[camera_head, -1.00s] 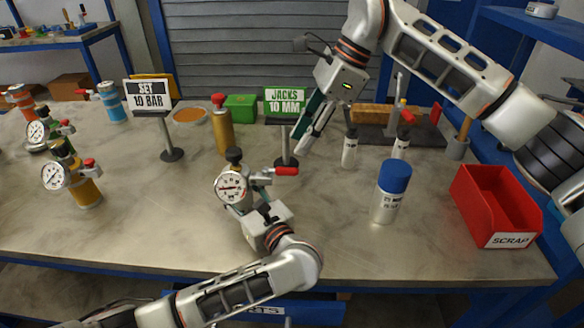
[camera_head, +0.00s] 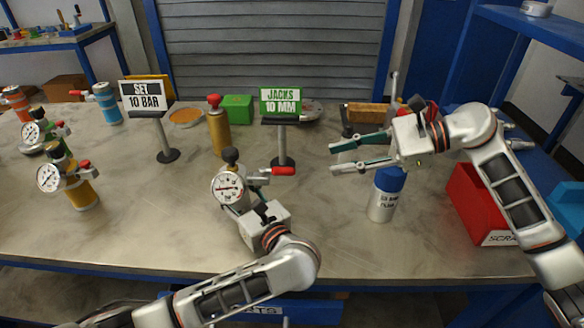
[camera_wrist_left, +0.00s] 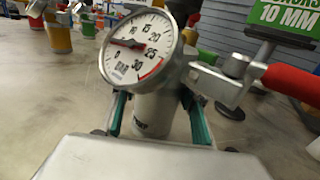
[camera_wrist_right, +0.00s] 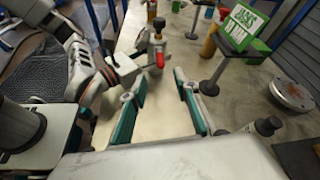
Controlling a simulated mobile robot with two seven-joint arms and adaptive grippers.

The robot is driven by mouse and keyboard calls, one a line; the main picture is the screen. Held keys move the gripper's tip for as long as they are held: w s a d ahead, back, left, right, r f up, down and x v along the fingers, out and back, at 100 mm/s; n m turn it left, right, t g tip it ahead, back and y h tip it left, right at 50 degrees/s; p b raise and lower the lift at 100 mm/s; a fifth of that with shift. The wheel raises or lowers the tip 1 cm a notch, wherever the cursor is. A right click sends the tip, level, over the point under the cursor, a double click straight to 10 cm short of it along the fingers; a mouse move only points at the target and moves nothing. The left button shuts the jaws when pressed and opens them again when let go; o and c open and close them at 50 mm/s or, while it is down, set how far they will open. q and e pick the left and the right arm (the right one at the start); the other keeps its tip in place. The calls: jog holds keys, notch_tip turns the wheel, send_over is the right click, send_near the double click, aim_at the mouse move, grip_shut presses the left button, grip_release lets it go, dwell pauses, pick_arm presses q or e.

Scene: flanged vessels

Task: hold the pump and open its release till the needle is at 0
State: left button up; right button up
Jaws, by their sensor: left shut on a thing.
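The silver pump (camera_head: 240,200) stands upright on the bench, with a round white gauge (camera_head: 228,187) and a red-handled release lever (camera_head: 284,171) pointing right. In the left wrist view the gauge (camera_wrist_left: 140,48) has its needle pointing left, off the upper numbers; I cannot read the exact value. My left gripper (camera_wrist_left: 156,115) is shut on the pump body below the gauge, one finger on each side. My right gripper (camera_head: 332,157) is open and empty, right of the lever and apart from it, its fingers pointing left. The red lever (camera_wrist_right: 160,60) shows beyond its fingers in the right wrist view.
The green JACKS sign (camera_head: 281,101) stands behind the lever. A blue-capped bottle (camera_head: 382,205) stands just below my right gripper. A red scrap bin (camera_head: 476,205) is at the right. Other gauged pumps (camera_head: 78,190) stand at the left. Bench in front of the bottle is clear.

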aim_at(289, 169)
jog(key=x, duration=1.1)
jog(key=shift+a+f, duration=0.15)
jog(key=shift+a, duration=0.2)
jog(key=shift+c, duration=0.5)
grip_shut()
